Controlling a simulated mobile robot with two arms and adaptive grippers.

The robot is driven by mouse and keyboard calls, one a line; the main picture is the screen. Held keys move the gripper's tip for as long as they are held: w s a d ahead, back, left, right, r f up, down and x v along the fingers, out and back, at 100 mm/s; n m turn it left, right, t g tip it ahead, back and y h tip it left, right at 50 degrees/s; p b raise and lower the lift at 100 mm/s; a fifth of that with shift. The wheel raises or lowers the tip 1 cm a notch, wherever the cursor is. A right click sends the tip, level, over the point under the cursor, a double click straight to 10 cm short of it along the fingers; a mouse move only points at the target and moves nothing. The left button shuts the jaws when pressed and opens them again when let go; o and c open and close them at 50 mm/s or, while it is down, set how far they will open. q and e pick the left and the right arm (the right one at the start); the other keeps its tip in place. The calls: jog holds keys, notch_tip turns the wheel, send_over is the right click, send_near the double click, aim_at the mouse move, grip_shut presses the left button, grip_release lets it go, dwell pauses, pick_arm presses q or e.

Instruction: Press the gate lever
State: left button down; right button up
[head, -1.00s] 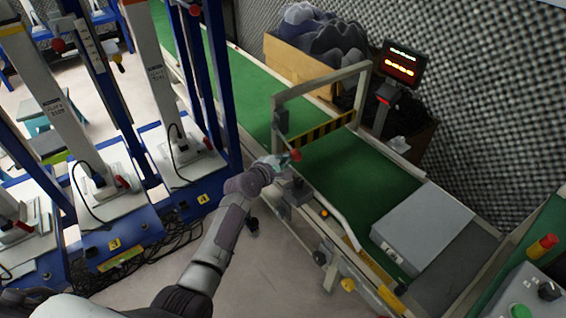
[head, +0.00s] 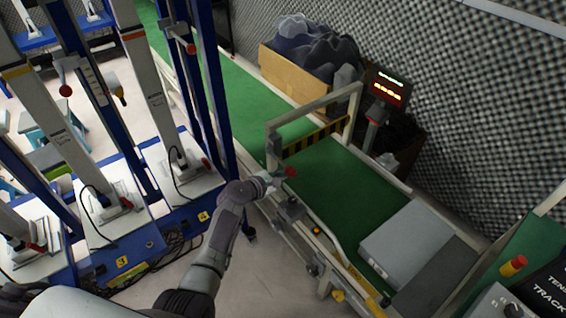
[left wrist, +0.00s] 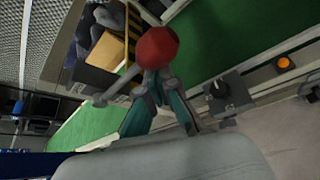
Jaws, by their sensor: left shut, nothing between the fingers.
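The gate lever ends in a red ball knob (head: 290,171) at the near side of the conveyor gate (head: 311,125). In the left wrist view the knob (left wrist: 157,46) is large, just beyond the fingertips, with a grey rod running down to the left. My left gripper (head: 271,180) is shut and empty, right beside the knob; its teal fingers (left wrist: 154,84) come together under the ball. I cannot tell whether they touch it. The gate's yellow-and-black striped bar (head: 318,135) lies low across the green belt. My right gripper is not in view.
A grey box (head: 405,243) lies on the green belt (head: 345,185). A lit display (head: 388,88) stands behind the gate. An orange button (head: 316,230) and a black dial (left wrist: 218,88) sit on the conveyor's near rail. Blue-framed machines (head: 150,235) fill the left.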

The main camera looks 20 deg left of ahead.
pick_arm(q)
notch_tip(320, 180, up, 7)
jog(key=n+g+h+p, duration=0.2)
jog(key=n+p, duration=0.1)
jog(key=p, duration=0.6)
jog(key=shift+w+a+f+n, duration=0.2)
jog(key=shift+w+a+n, duration=0.1)
jog(key=shift+w+a, duration=0.1)
jog(key=shift+r, duration=0.1)
